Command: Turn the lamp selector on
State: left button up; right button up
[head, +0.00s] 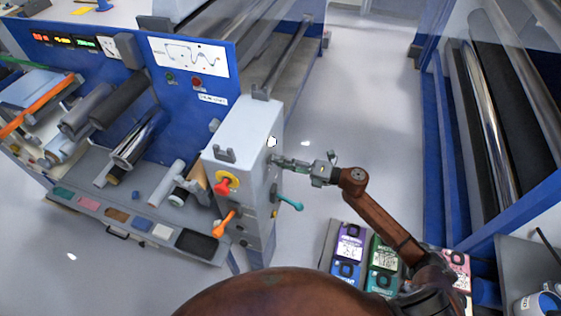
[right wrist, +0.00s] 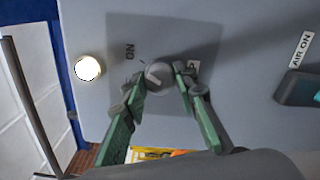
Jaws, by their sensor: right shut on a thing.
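The lamp selector is a small round grey knob (right wrist: 157,75) on a darker grey plate on the side of the pale grey control box (head: 247,125). My right gripper (right wrist: 160,79) has its two green fingers on either side of the knob and is shut on it. A round white lamp (right wrist: 88,68) glows left of the plate and also shows in the head view (head: 271,142). In the head view my right gripper (head: 277,161) reaches the box from the right. My left gripper is not in view.
A teal lever (head: 290,203) sticks out below my right gripper, near an "AIR ON" label in the wrist view. The blue roller machine (head: 190,120) stands left. The aisle floor behind is clear.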

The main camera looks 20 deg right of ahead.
jog(key=o, duration=1.2)
jog(key=shift+c, duration=0.2)
jog(key=v, duration=1.2)
